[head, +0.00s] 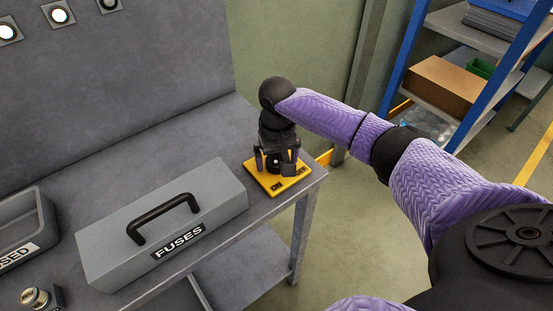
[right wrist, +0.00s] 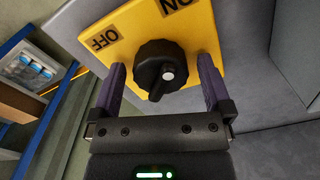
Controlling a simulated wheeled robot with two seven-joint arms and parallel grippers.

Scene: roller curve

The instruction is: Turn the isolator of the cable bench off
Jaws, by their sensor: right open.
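The isolator is a yellow plate (head: 289,180) with black ON and OFF labels, on the right end of the grey bench. Its plate (right wrist: 201,32) and round black knob (right wrist: 153,60) show close up in the right wrist view. The knob has a raised grip bar with a pale spot at one end; which label it points to I cannot tell. My right gripper (head: 276,162) is above the plate, pointing down. In the right wrist view its two purple fingers (right wrist: 162,80) are open on either side of the knob, with gaps visible. The head view hides most of the knob. My left gripper is out of view.
A grey FUSES box (head: 165,225) with a black handle lies left of the isolator. A grey tray labelled "...SED" (head: 22,225) is at the far left. The bench's back panel (head: 120,80) rises behind. A blue shelf rack (head: 405,55) stands at the right.

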